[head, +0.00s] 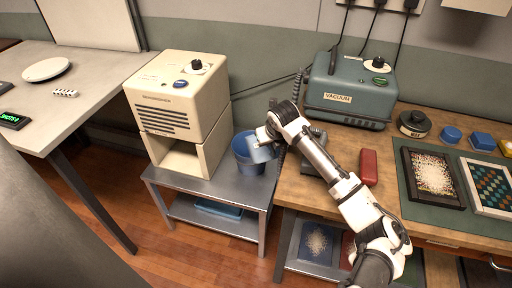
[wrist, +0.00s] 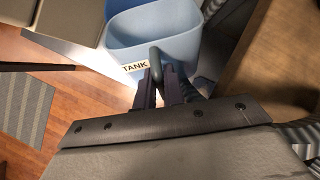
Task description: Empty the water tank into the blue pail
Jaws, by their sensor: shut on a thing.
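The water tank (wrist: 175,48) is a light blue open box labelled TANK in the wrist view. My gripper (wrist: 163,80) is shut on its dark handle. In the head view the tank (head: 261,153) hangs from my gripper (head: 268,134), over or beside the right side of the blue pail's mouth; I cannot tell which exactly. The tank looks tilted. The blue pail (head: 244,158) stands on the grey metal stand, right of the beige dehumidifier (head: 180,100), whose lower bay is open and empty. Any water in the tank or pail cannot be made out.
The metal stand (head: 165,180) is close to the wooden bench (head: 300,188) on the right. A vacuum unit (head: 350,92), its hose and a red case (head: 369,167) are near my arm. A white table (head: 95,85) is at left.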

